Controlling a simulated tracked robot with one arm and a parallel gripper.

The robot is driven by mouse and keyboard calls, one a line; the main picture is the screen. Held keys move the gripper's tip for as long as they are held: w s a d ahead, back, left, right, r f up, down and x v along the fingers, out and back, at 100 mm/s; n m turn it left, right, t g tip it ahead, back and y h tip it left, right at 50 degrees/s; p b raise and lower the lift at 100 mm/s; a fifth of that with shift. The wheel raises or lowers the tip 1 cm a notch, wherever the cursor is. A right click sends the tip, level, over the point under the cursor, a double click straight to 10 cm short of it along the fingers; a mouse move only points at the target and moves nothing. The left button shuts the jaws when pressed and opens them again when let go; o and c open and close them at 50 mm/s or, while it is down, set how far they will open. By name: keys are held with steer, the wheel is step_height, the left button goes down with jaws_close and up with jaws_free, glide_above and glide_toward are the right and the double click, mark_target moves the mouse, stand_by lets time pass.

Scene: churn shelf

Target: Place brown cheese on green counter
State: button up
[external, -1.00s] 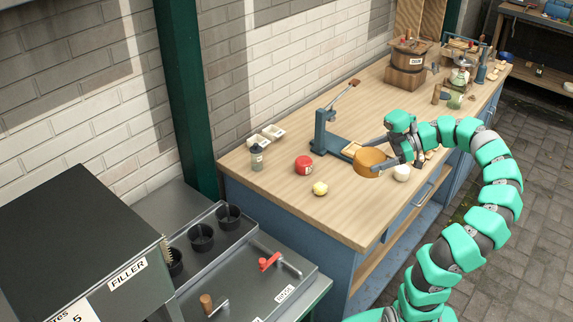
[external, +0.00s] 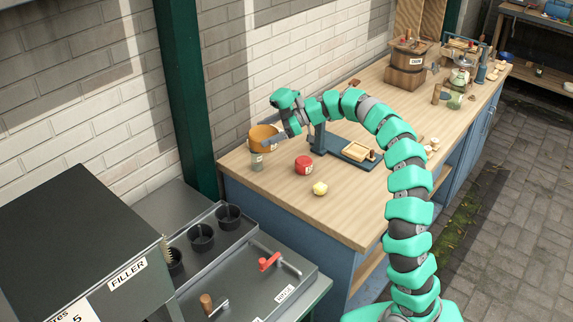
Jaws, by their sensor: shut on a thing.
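The gripper's far finger is partly hidden.
The small jar (external: 257,162), a red tin (external: 304,165) and a pale yellow lump (external: 320,188) stand on the wooden top. A blue press (external: 345,148) is right of them. Black cups (external: 201,238) and a red handle (external: 270,261) occupy the metal bench, beside the filler box (external: 85,245).

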steer(key=s+a+n+g+p, duration=0.1)
steer(key=s+a, duration=0.3)
steer(key=a, duration=0.7)
steer(key=s+a+n+g, duration=0.1)
steer(key=s+a, duration=0.3)
steer(key=a, duration=0.8)
steer(key=s+a+n+g+h+p, duration=0.1)
steer(key=s+a+g, duration=0.1)
steer(key=s+a, duration=1.1)
steer(key=shift+n, duration=0.3)
steer(key=shift+w+a+f, duration=0.1)
steer(key=shift+w+f, duration=0.1)
steer(key=shift+f, duration=0.75)
steer(key=shift+w+a+f, duration=0.15)
steer(key=shift+w+f, duration=0.05)
steer(key=shift+f, duration=0.7)
steer(key=shift+w+a+f, duration=0.1)
steer(key=shift+w+f, duration=0.1)
steer(key=shift+f, duration=0.75)
step_height(320, 180, down, 10)
steer(key=shift+f+b, duration=0.1)
steer(key=shift+b, duration=0.45)
